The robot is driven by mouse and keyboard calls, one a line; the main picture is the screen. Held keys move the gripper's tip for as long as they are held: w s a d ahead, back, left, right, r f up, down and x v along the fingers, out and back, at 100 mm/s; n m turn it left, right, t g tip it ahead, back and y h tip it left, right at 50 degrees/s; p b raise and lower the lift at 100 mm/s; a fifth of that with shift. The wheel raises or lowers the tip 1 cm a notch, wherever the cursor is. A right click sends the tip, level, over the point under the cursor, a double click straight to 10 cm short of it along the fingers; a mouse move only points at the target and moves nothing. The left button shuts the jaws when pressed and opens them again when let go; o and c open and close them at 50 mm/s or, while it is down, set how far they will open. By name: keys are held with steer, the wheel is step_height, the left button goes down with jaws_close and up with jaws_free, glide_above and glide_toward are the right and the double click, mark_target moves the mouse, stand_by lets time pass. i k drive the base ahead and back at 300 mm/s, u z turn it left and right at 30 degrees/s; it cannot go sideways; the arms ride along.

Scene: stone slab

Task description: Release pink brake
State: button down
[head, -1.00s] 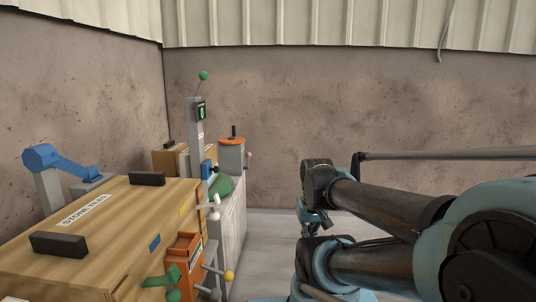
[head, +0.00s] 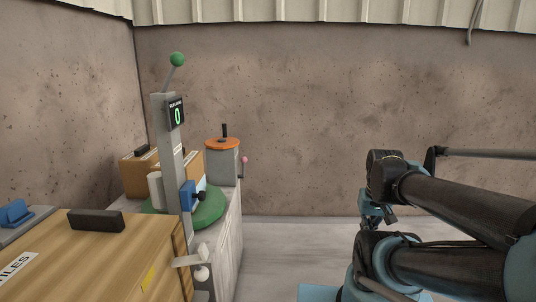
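A small pink ball (head: 244,160), on the right side of a grey box unit (head: 222,162) with an orange round top (head: 222,144), is the only pink part in view. It sits at the far end of the bench, in the head view. My gripper (head: 377,212) hangs below my arm at the right, well apart from the pink ball. Its fingers are small and dark here, and I cannot tell whether they are open or shut.
A wooden crate (head: 110,262) with a black handle stands in the left foreground. A grey post (head: 168,150) with a green ball lever and display rises beside a green disc (head: 208,208). A white bench (head: 228,240) runs to the wall.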

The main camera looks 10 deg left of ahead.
mark_target(243, 159)
steer(key=u, duration=0.05)
steer(key=i, duration=1.95)
steer(key=u, duration=0.3)
